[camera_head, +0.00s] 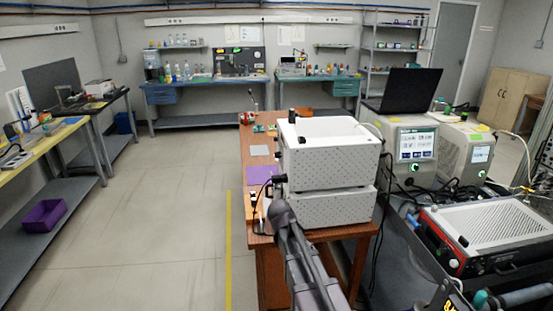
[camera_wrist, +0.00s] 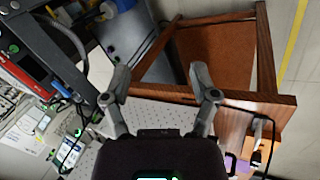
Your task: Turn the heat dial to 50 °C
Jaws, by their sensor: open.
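A grey instrument (camera_head: 411,150) with a lit screen stands right of the stacked white boxes in the head view. A round knob with a green glow (camera_head: 411,181) sits low on its front. A second grey unit (camera_head: 466,152) beside it has a similar green-lit knob (camera_head: 482,174). I cannot read a temperature scale or tell which knob is the heat dial. In the wrist view my gripper (camera_wrist: 160,84) is open and empty, its fingers wide apart above the dotted white box and table edge. A green-lit knob (camera_wrist: 78,132) shows left of it, apart from the fingers.
Two stacked white boxes (camera_head: 330,165) stand on the wooden table (camera_head: 262,228), close to my arm. A red-framed device (camera_head: 488,232) is at the right. A black laptop (camera_head: 408,90) sits behind. Cables hang around the instruments. The floor (camera_head: 165,215) left of the table is clear.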

